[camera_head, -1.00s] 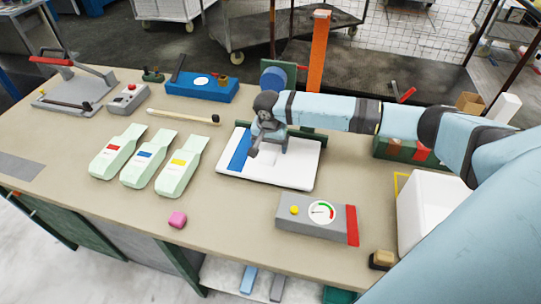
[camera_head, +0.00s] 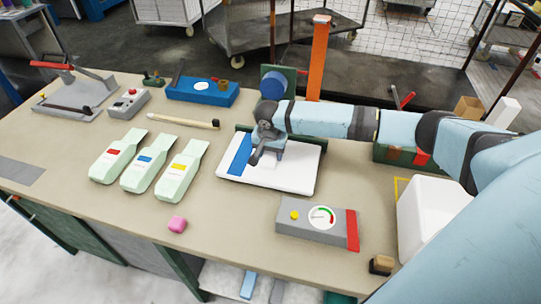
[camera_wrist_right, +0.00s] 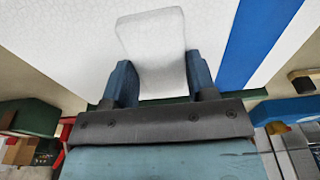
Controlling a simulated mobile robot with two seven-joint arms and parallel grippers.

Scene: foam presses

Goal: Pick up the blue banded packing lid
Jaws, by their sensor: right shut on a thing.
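The packing lid (camera_head: 293,176) is a flat white panel with a blue band across its left part. It lies on the workbench in the head view. In the right wrist view the white lid (camera_wrist_right: 60,40) and its blue band (camera_wrist_right: 255,40) fill the upper part. A white raised block, the lid's grip (camera_wrist_right: 155,45), stands between the two blue fingers. My right gripper (camera_head: 256,158) is over the lid, and in the wrist view its fingers (camera_wrist_right: 158,82) are shut on the grip. My left gripper is in neither view.
A white bin (camera_head: 435,215) is at right. An orange post (camera_head: 319,60) rises behind.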

